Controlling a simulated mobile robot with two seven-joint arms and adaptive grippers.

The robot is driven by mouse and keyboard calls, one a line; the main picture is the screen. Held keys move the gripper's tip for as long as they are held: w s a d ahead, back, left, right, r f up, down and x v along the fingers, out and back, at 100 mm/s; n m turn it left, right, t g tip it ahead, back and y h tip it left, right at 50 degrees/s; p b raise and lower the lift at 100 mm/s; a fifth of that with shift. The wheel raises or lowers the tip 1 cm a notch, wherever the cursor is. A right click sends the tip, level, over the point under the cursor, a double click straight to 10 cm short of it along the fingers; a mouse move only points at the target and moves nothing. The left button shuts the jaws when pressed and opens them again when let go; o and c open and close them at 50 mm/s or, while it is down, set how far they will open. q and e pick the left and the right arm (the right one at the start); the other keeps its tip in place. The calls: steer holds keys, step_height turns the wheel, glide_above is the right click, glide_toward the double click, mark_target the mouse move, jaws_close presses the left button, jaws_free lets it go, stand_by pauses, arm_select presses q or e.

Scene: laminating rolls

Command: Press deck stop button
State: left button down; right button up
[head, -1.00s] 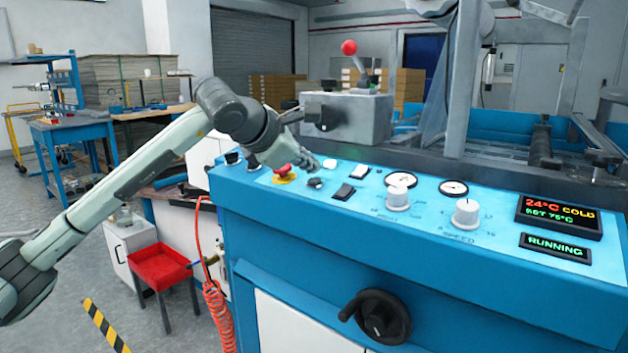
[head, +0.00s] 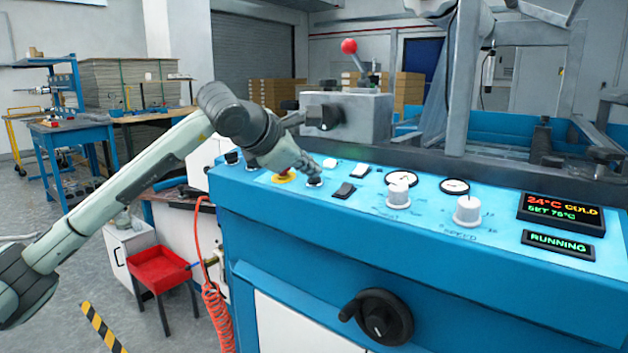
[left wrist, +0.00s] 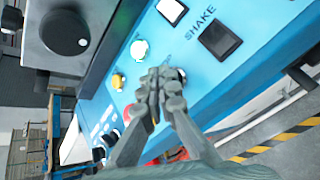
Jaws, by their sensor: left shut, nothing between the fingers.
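My left gripper (head: 314,172) is shut and empty, reaching down to the blue control panel (head: 420,210) from the left. Its fingertips are at a small round dark button with a pale ring (head: 314,183), and partly cover it. In the left wrist view the shut fingertips (left wrist: 165,78) overlap the edge of this button (left wrist: 181,75). I cannot read its label or tell whether it is pressed in. The emergency stop's yellow collar (head: 284,178) shows beside the gripper; its red head is hidden by the gripper in the head view. My right gripper is out of view.
A white button (head: 330,163) and rocker switches (head: 345,190) sit close by. Gauges, a white knob (head: 398,195) and a display reading RUNNING (head: 557,245) lie to the right. A grey box (head: 345,118) with a red-ball lever stands behind the gripper.

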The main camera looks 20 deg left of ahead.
arm_select(q)
steer(key=shift+f+b, duration=0.3)
steer(key=shift+f, duration=0.05)
stand_by(0.5)
steer(key=shift+s+r+p, duration=0.1)
steer(key=shift+r+p, duration=0.25)
steer(key=shift+r, duration=0.5)
steer(key=r+p, duration=0.1)
steer(key=r, duration=0.1)
steer(key=s+r+p, duration=0.1)
steer(key=r, duration=0.2)
steer(key=shift+a+p, duration=0.2)
steer(key=shift+p, duration=0.1)
steer(key=shift+f, duration=0.1)
